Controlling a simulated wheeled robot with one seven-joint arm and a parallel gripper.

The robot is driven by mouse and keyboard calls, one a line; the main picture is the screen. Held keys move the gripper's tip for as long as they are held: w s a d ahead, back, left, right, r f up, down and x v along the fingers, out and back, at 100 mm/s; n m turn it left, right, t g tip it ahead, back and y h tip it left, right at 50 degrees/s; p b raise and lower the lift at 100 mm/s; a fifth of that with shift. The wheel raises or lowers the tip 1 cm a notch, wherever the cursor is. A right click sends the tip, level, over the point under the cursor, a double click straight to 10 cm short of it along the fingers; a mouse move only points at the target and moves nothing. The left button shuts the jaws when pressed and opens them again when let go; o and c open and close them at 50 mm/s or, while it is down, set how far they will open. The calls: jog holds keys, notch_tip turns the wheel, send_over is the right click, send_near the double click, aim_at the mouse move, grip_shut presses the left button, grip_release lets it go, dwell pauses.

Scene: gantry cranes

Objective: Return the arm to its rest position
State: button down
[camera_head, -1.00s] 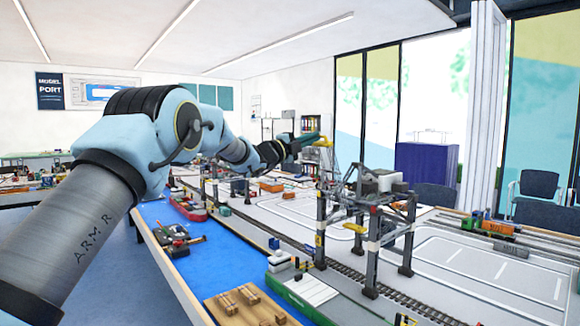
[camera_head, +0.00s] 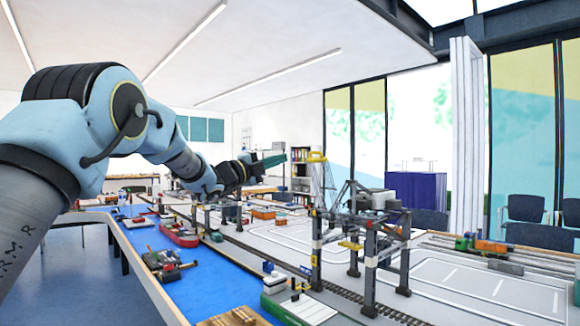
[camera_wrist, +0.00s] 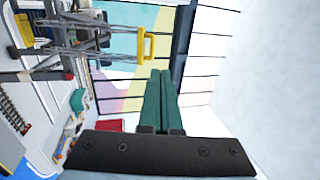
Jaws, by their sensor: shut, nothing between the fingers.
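My arm reaches in from the left in the head view. My gripper (camera_head: 272,160), with green fingers, points right above the model port table. In the wrist view my gripper (camera_wrist: 161,75) has its two green fingers together with nothing between them. A grey gantry crane (camera_head: 370,235) stands on the table to the right of and nearer than my gripper. A crane with a yellow top (camera_head: 317,157) stands just right of the fingertips in the head view; its yellow part (camera_wrist: 147,45) shows near the fingertips in the wrist view. I cannot tell the exact gap.
The table (camera_head: 455,285) carries rails, model trains and containers. A blue water strip (camera_head: 215,275) with model boats, including a red one (camera_head: 178,232), runs along its left side. Chairs (camera_head: 524,209) and a blue cabinet (camera_head: 417,190) stand behind. Open air is above the table.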

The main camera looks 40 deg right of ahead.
jog(key=w+a+f+n+t+y, duration=0.3)
jog(key=w+a+f+n+t, duration=0.2)
jog(key=w+a+n, duration=0.3)
jog(key=w+a+f+n+t+y, duration=0.4)
jog(key=w+a, duration=0.3)
jog(key=a, duration=0.4)
jog(key=w+a+f+n+t+y, duration=0.1)
jog(key=w+a+f+n+y, duration=0.2)
jog(key=a, duration=0.5)
jog(key=a+f+n+t+y, duration=0.2)
jog(key=a+f+n+y, duration=0.1)
jog(key=a+f+n, duration=0.3)
jog(key=s+a+f+n+g+y, duration=0.1)
jog(key=s+a+f+n+y, duration=0.2)
jog(key=a, duration=0.4)
jog(key=s+a+f+n+g+y, duration=0.1)
jog(key=s+a+f+n+g, duration=0.15)
jog(key=a+f, duration=0.35)
jog(key=s+a+f+n+y, duration=0.2)
jog(key=s+a, duration=0.2)
jog(key=a, duration=0.4)
jog(key=s+a+f+n+g, duration=0.3)
jog(key=s+a, duration=0.2)
jog(key=s, duration=0.4)
jog(key=s+a+f+n+g+y, duration=0.1)
jog(key=s+a+f+n+g, duration=0.2)
jog(key=s, duration=0.5)
jog(key=shift+s+a+f+n+y, duration=0.3)
jog(key=shift+s+a+f+n, duration=0.25)
jog(key=shift+a, duration=0.5)
